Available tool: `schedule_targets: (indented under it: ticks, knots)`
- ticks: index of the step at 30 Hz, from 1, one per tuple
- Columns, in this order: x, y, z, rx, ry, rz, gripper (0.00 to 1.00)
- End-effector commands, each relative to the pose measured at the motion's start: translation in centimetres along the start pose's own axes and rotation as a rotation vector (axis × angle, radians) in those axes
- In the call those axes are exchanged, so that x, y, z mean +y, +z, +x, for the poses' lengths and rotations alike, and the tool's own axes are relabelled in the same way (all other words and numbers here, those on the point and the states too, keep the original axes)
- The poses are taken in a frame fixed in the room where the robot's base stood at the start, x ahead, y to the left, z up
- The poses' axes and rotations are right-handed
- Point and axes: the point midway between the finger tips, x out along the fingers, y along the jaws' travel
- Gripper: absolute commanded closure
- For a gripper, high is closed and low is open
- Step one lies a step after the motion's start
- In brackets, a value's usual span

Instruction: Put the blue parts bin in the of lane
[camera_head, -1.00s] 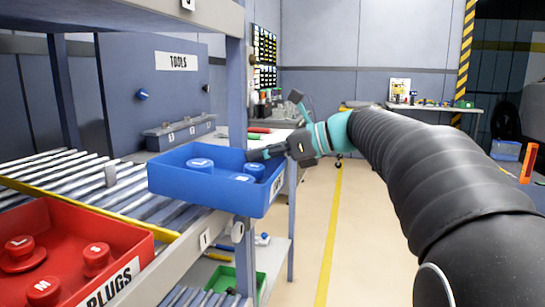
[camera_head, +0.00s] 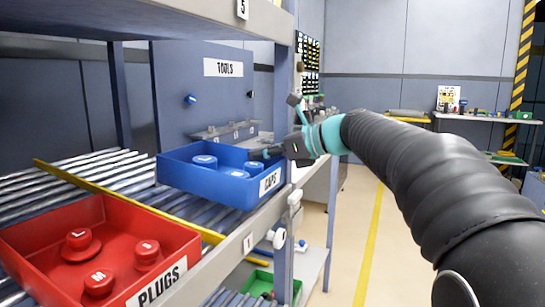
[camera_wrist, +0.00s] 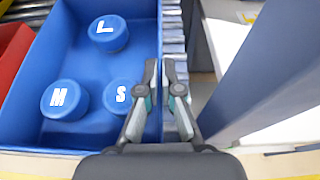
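The blue parts bin (camera_head: 206,192), labelled CAPS, is over the roller shelf (camera_head: 90,172), on the far side of a yellow divider (camera_head: 120,197). It holds blue caps marked L, M and S, which also show inside the bin (camera_wrist: 75,18) in the wrist view. My gripper (camera_head: 262,154) is at the bin's right wall. In the wrist view, my gripper's fingers (camera_wrist: 159,64) are on either side of that wall and appear closed on it. I cannot tell whether the bin's underside touches the rollers.
A red PLUGS bin (camera_head: 185,247) sits on the near side of the divider. A shelf post (camera_head: 283,110) stands close behind my gripper. A grey TOOLS panel (camera_head: 215,95) is behind the blue bin. A green bin (camera_head: 262,284) is below. The aisle floor (camera_head: 340,235) at right is clear.

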Motion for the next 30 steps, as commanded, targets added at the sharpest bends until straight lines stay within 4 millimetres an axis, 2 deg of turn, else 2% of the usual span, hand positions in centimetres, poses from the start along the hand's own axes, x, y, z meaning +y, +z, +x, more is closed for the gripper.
schedule_targets:
  ticks: [6, 9, 15, 27, 29, 30]
  knots:
    - [0.1, 0.6, 2.1, 0.000, 0.002, -0.001, 1.00]
    - [0.0, -0.6, 2.4, 0.000, 0.001, 0.000, 1.00]
    - [0.0, -1.6, 2.8, -0.001, 0.000, 0.001, 1.00]
    - [0.0, -1.8, 2.9, -0.001, 0.000, -0.001, 1.00]
    - [0.0, -1.8, 2.9, -0.001, 0.000, 0.000, 0.87]
    - [0.0, -1.8, 2.9, -0.001, 0.000, 0.000, 0.77]
